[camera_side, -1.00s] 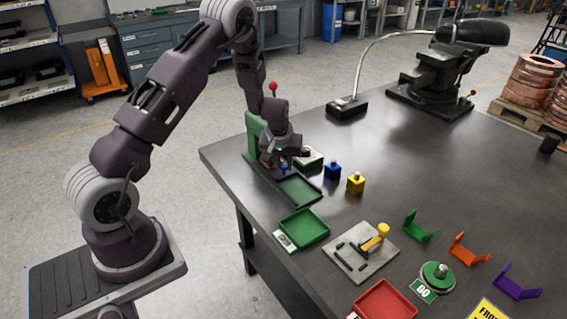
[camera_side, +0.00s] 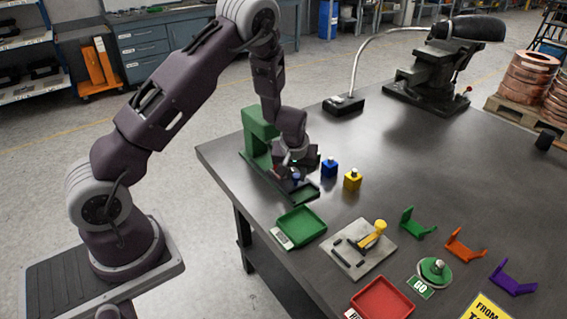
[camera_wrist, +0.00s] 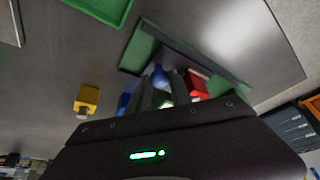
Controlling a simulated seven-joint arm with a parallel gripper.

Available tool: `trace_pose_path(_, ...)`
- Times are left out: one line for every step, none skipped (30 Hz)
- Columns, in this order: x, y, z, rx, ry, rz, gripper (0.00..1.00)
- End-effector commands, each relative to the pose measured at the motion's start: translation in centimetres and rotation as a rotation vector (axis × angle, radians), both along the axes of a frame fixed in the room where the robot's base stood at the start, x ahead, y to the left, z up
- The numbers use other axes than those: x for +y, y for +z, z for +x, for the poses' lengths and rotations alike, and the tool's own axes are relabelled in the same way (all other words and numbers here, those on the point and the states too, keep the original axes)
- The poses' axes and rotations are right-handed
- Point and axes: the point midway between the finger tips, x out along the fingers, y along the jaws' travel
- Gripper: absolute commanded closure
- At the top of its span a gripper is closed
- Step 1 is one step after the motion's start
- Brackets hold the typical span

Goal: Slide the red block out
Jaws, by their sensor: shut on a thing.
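My gripper (camera_side: 294,180) is low over the long green tray (camera_side: 308,196) of the green fixture at the table's left edge. In the wrist view my gripper (camera_wrist: 165,97) has its fingers close around a blue knob (camera_wrist: 160,76) and is shut on it. The red block (camera_wrist: 197,84) shows right beside the fingers, inside the green tray (camera_wrist: 136,50); the fingers and gripper body hide part of it. I cannot tell whether the knob is joined to the red block. In the side view the arm hides most of the block.
A blue block (camera_side: 329,168) and a yellow block (camera_side: 352,180) stand close to the right of the tray. The green upright (camera_side: 256,128) rises behind the gripper. A separate green tray (camera_side: 300,226), a grey plate (camera_side: 359,250) and a red tray (camera_side: 383,299) lie nearer.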

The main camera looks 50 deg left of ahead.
Motion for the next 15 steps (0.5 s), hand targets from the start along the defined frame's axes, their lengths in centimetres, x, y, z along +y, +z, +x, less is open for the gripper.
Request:
trace_pose_path(-1.4,0.1,0.1,-0.001,-0.006,0.002,1.0)
trace_pose_path(-2.0,0.1,0.1,-0.001,-0.006,0.002,1.0)
trace_pose_path(-2.8,0.1,0.1,-0.001,-0.004,0.002,1.0)
trace_pose_path(-3.3,0.0,0.0,-0.002,-0.004,0.001,1.0)
trace_pose_path(-3.8,0.0,0.0,-0.001,-0.004,0.002,1.0)
trace_pose_path(-4.2,0.0,0.0,-0.002,-0.002,0.001,1.0)
trace_pose_path(-4.5,0.0,0.0,-0.002,-0.001,0.001,1.0)
trace_pose_path(-4.6,0.0,0.0,-0.002,0.0,0.001,1.0)
trace_pose_path(-4.8,0.0,0.0,-0.002,0.001,0.0,1.0)
trace_pose_path(-4.9,0.0,0.0,-0.002,0.001,0.0,1.0)
trace_pose_path(-5.0,0.0,0.0,-0.002,0.001,0.0,1.0)
trace_pose_path(-5.0,0.0,0.0,-0.002,0.0,-0.001,1.0)
trace_pose_path(-5.0,0.0,0.0,-0.002,-0.001,-0.001,1.0)
trace_pose_path(-5.1,0.0,0.0,-0.001,-0.001,-0.001,1.0)
trace_pose_path(-5.1,0.0,0.0,-0.002,-0.002,-0.002,1.0)
